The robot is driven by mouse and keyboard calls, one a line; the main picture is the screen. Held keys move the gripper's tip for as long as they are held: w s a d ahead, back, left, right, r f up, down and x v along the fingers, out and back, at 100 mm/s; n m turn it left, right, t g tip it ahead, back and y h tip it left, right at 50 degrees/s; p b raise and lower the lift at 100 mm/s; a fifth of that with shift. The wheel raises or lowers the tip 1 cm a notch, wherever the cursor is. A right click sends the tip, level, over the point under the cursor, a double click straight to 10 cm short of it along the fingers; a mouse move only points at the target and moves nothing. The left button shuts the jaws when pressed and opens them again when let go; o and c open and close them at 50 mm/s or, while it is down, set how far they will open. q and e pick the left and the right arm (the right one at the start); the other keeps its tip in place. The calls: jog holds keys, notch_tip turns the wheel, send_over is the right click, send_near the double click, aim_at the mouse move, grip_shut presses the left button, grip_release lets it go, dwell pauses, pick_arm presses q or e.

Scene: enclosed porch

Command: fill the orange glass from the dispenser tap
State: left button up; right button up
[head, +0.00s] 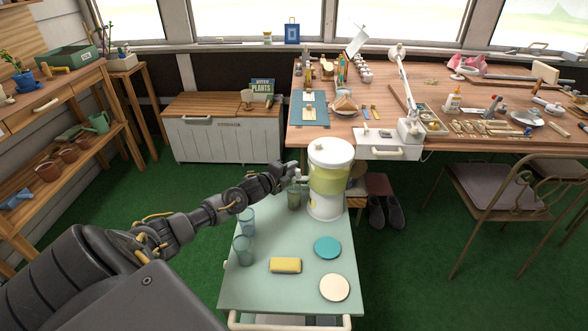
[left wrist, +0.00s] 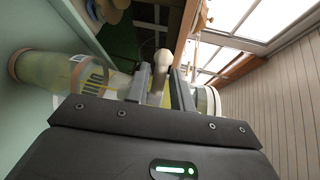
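The drink dispenser (head: 329,182), with a white lid and yellow-green liquid, stands on the mint trolley. A glass (head: 294,199) of dull olive-amber tint, the only one not blue, stands upright beside it, below the tap side; its fill level is unclear. My left gripper (head: 283,178) is at the tap, just above this glass. In the left wrist view my left gripper (left wrist: 161,86) has its fingers close on both sides of the pale tap lever (left wrist: 162,62), which fills the gap between them. The fingers partly hide the tap. My right gripper is out of view.
Two blue glasses (head: 243,250) stand on the trolley's left side, near my left forearm. A yellow sponge (head: 285,265), a teal disc (head: 327,248) and a cream disc (head: 334,287) lie in front of the dispenser. The trolley top (head: 250,295) is bare at front left.

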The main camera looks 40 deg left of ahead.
pick_arm(q)
jog(key=shift+w+f, duration=0.15)
jog(key=shift+w, duration=0.9)
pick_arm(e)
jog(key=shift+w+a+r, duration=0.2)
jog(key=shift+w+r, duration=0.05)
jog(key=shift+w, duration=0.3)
pick_arm(q)
jog(key=c, duration=0.4)
grip_shut()
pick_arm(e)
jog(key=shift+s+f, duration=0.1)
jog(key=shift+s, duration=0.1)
pick_arm(q)
jog(key=shift+f, duration=0.1)
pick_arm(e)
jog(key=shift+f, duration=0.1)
